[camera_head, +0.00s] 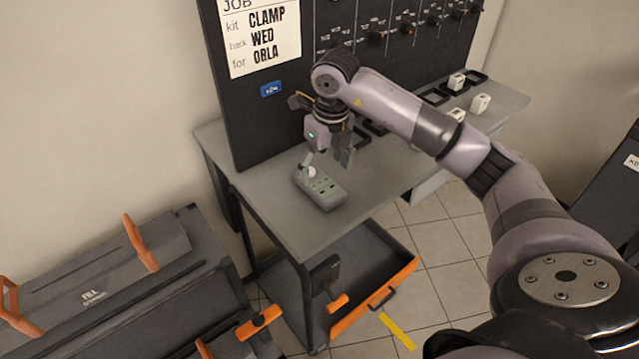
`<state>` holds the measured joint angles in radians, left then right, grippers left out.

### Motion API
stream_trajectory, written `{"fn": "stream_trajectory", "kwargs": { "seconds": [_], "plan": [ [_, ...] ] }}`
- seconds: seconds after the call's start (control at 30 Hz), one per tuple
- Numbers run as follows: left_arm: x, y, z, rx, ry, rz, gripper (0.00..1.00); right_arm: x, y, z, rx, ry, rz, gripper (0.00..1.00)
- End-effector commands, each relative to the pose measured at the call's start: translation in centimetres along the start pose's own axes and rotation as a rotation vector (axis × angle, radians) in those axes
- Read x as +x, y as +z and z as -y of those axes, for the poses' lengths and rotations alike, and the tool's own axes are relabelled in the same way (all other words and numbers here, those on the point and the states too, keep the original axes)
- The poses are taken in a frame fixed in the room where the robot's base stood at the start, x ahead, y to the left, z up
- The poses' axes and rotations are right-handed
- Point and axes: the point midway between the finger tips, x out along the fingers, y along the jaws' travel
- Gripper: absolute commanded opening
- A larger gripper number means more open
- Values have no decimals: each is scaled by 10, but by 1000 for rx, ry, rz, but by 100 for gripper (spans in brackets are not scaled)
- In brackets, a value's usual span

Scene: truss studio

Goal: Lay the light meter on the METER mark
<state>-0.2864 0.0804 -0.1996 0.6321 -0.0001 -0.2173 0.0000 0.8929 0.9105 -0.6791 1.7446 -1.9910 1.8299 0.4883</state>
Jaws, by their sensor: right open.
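The light meter (322,190) is a grey-green handheld device with a white dome and dark keys. It lies on the grey bench top (290,230), near the front left part. My right gripper (327,160) points down just above and behind the meter's dome end. Its fingers are apart and hold nothing that I can see; whether a finger touches the meter I cannot tell. I cannot make out a METER mark; my right arm covers part of the bench. My left gripper is not in view.
A dark upright board (270,130) with a job card (262,38) and hanging knobs stands behind the bench. White blocks (480,103) and dark frames are at the bench's right. An orange-fronted drawer (375,300) is open below. Dark cases (110,260) stand left.

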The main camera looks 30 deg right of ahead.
Motion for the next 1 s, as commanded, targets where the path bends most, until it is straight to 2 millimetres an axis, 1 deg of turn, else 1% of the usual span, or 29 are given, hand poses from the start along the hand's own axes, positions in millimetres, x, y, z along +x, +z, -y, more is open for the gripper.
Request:
{"fn": "stream_trajectory", "kwargs": {
  "seconds": [0.07,0.2,0.33,0.43,0.63,1.0],
  "plan": [
    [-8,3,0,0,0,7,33,7,-1,-2,-1,2,-5,75],
    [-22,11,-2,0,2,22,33,28,-2,-7,0,3,-6,75],
    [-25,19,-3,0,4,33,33,44,-1,-6,0,2,-4,75],
    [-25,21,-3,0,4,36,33,49,0,-6,-1,1,0,75],
    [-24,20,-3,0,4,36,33,50,0,-6,-1,1,1,74],
    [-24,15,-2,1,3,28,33,49,-1,-6,0,1,0,50]
  ]
}}
